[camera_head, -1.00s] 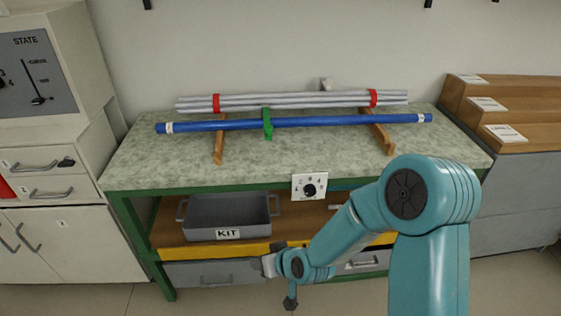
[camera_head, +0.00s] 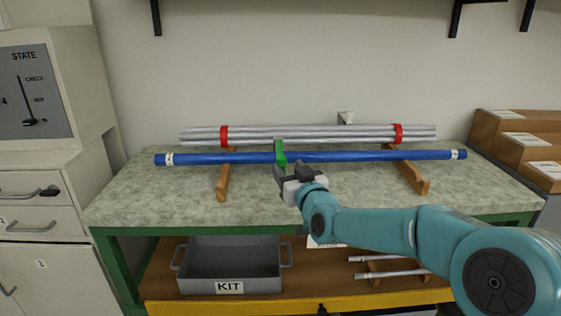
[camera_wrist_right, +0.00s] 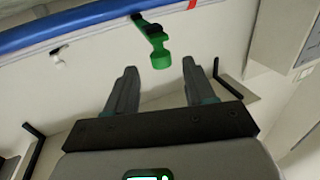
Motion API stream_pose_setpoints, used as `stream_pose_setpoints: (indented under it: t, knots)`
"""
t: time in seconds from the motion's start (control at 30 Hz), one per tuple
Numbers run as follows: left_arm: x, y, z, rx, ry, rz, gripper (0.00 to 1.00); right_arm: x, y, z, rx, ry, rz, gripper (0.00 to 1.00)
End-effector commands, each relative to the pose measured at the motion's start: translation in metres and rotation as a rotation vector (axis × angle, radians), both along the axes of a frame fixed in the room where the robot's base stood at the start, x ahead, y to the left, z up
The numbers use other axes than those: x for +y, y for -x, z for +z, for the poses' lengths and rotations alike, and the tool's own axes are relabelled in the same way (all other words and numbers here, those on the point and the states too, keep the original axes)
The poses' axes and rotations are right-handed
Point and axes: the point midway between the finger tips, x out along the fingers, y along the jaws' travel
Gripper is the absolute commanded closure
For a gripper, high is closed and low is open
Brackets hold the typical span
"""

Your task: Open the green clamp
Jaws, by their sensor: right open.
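The green clamp (camera_head: 280,152) sits around the blue rod (camera_head: 345,155), near the middle of the workbench. In the right wrist view the clamp's green handle (camera_wrist_right: 159,56) hangs from the rod and points toward my gripper. My right gripper (camera_head: 285,170) is just in front of the clamp in the head view. In the right wrist view its two fingers (camera_wrist_right: 155,80) are apart and empty, with the clamp handle beyond the tips, between them in the picture. Whether a finger touches the handle I cannot tell. My left gripper is not in view.
The blue rod rests on two wooden supports (camera_head: 223,180). Behind it lies a bundle of grey rods (camera_head: 310,134) with red bands. A grey KIT tray (camera_head: 232,268) stands on the shelf below. A cabinet with a STATE panel (camera_head: 28,90) is at left, wooden bins (camera_head: 505,150) at right.

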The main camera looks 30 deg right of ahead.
Motion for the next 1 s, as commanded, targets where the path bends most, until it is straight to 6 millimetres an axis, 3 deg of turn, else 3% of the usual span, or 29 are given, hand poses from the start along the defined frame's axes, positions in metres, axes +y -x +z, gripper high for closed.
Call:
stream_pose_setpoints:
  t: [0.1,0.3,0.67,0.77,0.83,0.87,1.0]
  knots:
    - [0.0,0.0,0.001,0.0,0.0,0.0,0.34,-0.005,-0.026,-0.001,0.002,0.0,0.002,0.46]
    - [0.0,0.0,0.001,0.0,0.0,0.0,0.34,-0.011,-0.052,-0.001,0.002,-0.001,0.004,0.46]
    - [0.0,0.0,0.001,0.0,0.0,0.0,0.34,-0.013,-0.06,-0.001,0.002,-0.001,0.004,0.46]
    - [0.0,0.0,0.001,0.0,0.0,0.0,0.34,-0.013,-0.06,-0.001,0.002,-0.001,0.004,0.72]
    - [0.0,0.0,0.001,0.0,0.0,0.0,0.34,-0.013,-0.06,-0.001,0.002,-0.001,0.004,0.95]
    - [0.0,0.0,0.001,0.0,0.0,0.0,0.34,-0.013,-0.06,-0.001,0.002,-0.001,0.004,1.0]
    - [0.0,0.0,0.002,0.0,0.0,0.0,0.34,-0.013,-0.06,-0.001,0.003,-0.002,0.004,1.0]
